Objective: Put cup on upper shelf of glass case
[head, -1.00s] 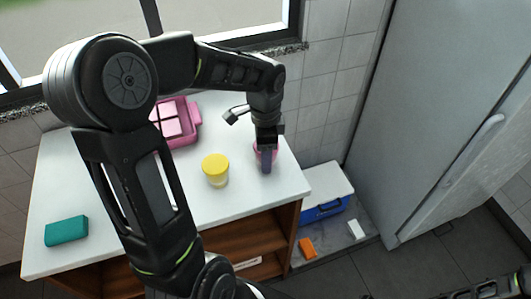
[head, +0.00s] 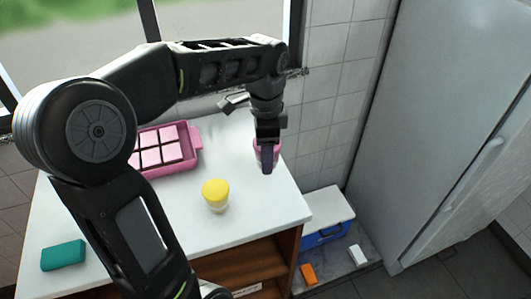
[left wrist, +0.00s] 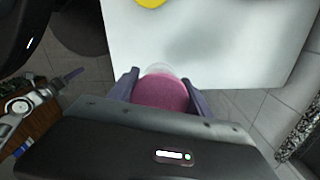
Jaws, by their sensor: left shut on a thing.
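My left gripper (head: 267,158) is shut on a pink cup (head: 276,150) near the right end of the white counter. The finger hides part of the cup in the head view. In the left wrist view the cup (left wrist: 160,92) shows pink contents and a clear rim, between the two fingers of the gripper (left wrist: 160,85). It appears held above the counter, though the gap is hard to judge. No glass case is clearly recognisable.
On the white counter (head: 255,205) stand a yellow-topped cup (head: 215,194), a pink tray (head: 188,165) of pink squares and a teal block (head: 63,256). Brown open shelving (head: 262,262) is below. A blue-and-white cooler (head: 325,232) and tall fridge (head: 440,120) stand right.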

